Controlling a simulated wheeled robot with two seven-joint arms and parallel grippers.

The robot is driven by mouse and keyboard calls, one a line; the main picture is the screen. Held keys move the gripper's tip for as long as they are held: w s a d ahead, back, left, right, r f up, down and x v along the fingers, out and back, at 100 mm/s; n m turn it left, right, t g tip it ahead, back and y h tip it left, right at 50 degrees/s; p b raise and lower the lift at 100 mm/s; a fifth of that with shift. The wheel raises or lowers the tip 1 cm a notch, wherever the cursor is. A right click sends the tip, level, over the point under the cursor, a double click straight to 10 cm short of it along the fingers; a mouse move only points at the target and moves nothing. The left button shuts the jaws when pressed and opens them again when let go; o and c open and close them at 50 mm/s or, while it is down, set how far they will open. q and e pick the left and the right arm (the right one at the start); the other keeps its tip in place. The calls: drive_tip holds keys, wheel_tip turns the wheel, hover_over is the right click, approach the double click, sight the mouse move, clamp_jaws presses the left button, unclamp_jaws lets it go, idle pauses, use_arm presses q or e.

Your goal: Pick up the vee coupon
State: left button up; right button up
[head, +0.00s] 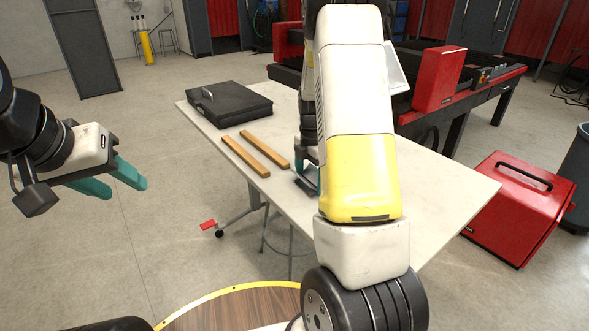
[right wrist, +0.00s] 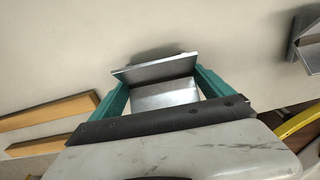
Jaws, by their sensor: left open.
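A grey metal piece of two plates meeting at an angle, which looks like the vee coupon (right wrist: 158,70), is between the teal fingers of my right gripper (right wrist: 163,88) in the right wrist view. The fingers are at its two sides, very close to its edges; I cannot tell whether they press on it. A dark shadow lies just behind it on the table. In the head view my right arm hides most of this spot, and only part of the right gripper (head: 308,160) shows. My left gripper (head: 119,183) is open and empty, off the table at the left.
The pale table (head: 440,190) holds two wooden bars (head: 246,157) and a black case (head: 229,103). Another angled metal piece (right wrist: 307,48) is at the right edge of the right wrist view. A red box (head: 515,205) stands on the floor to the right. The table's right part is clear.

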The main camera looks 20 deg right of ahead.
drive_tip(key=c, duration=1.1)
drive_tip(key=shift+r, duration=0.15)
drive_tip(key=shift+c, duration=0.2)
